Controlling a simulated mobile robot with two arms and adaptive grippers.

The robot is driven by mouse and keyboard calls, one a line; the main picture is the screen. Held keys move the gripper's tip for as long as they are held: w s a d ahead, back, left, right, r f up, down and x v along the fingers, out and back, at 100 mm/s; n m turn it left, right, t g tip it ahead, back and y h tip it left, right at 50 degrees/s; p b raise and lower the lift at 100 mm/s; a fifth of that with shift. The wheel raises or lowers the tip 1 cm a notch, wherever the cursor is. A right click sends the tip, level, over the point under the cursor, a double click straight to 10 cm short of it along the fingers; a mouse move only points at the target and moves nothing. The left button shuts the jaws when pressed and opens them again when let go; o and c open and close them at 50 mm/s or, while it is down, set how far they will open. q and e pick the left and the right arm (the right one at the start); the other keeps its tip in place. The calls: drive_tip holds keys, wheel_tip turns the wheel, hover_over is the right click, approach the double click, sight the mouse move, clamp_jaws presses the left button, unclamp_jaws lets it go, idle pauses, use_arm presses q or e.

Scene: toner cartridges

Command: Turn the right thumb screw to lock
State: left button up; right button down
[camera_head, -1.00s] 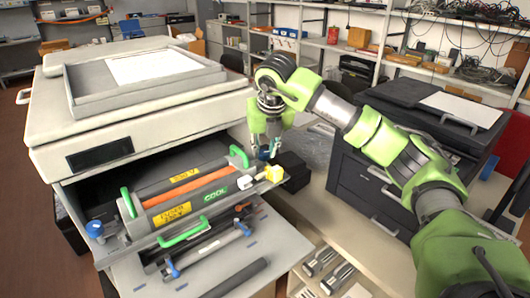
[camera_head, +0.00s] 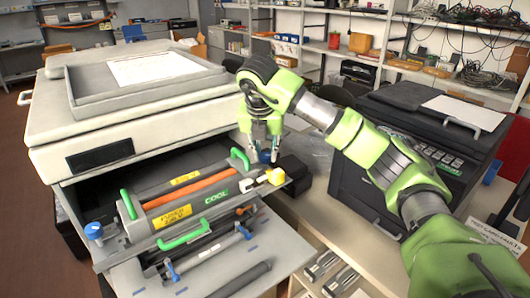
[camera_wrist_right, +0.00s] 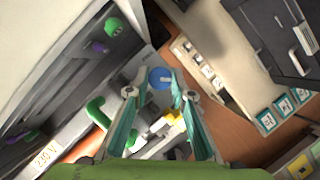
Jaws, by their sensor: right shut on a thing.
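The right thumb screw (camera_head: 264,156) is a blue knob at the right end of the pulled-out printer unit, and it also shows in the right wrist view (camera_wrist_right: 160,78). My right gripper (camera_head: 268,146) points down at it from above, with its two fingers on either side of the knob, shut on it. In the right wrist view my gripper's fingertips (camera_wrist_right: 156,88) flank the blue disc. The knob is partly hidden by the fingers in the head view. Another blue thumb screw (camera_head: 94,230) is at the unit's left end. My left gripper is not in view.
A toner unit (camera_head: 160,197) with green handles lies in the open printer (camera_head: 120,105). A yellow block (camera_head: 276,175) sits close below my right gripper. A dark printer (camera_head: 370,180) stands further right on the table.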

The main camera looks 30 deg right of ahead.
drive_tip(key=c, duration=1.8)
unclamp_jaws()
drive_tip(key=v, duration=1.2)
